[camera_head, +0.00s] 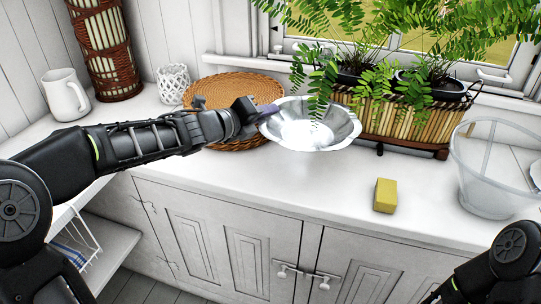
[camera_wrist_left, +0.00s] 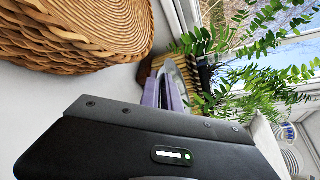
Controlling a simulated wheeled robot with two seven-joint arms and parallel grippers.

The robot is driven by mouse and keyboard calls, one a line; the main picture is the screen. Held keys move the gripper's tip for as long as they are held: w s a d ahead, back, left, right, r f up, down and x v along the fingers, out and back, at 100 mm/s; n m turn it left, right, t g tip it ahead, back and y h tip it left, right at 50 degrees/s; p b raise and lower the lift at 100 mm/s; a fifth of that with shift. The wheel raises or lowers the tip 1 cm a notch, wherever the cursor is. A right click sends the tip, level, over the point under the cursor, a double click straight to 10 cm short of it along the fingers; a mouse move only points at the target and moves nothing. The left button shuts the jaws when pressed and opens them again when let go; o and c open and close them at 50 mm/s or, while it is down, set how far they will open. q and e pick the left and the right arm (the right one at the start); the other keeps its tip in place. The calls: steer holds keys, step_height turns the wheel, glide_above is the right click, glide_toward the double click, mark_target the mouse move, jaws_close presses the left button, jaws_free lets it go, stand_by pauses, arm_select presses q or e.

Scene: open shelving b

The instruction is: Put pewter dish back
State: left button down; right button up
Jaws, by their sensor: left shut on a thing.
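The pewter dish (camera_head: 311,132) is a shiny, wide metal bowl in the head view, upright at the counter's middle in front of the planter. My left gripper (camera_head: 266,110) is shut on its left rim. In the left wrist view the purple fingers (camera_wrist_left: 165,92) meet the dish's edge (camera_wrist_left: 180,82), seen nearly edge-on, and the gripper body hides most of it. I cannot tell whether the dish touches the counter. My right arm shows at the lower right of the head view, but its gripper is out of view.
A planter with ferns (camera_head: 400,118) stands behind the dish. A yellow sponge (camera_head: 385,195) and a clear bin (camera_head: 490,175) are to the right. A white pitcher (camera_head: 64,97) stands left. The counter's front middle (camera_head: 260,172) is clear.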

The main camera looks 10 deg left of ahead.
arm_select(q)
step_height(320, 180, down, 5)
steer(key=shift+r+b, duration=0.1)
steer(key=shift+b, duration=0.65)
arm_select(e)
step_height(320, 180, down, 3)
steer(key=shift+r, duration=0.15)
arm_select(q)
step_height(320, 180, down, 5)
steer(key=shift+r+b, duration=0.15)
steer(key=shift+b, duration=0.95)
steer(key=shift+r, duration=0.1)
arm_select(e)
step_height(320, 180, down, 2)
steer(key=shift+f, duration=0.1)
steer(key=shift+f, duration=0.1)
arm_select(q)
steer(key=shift+f, duration=0.25)
steer(key=c, duration=1.6)
jaws_free()
steer(key=shift+r, duration=0.15)
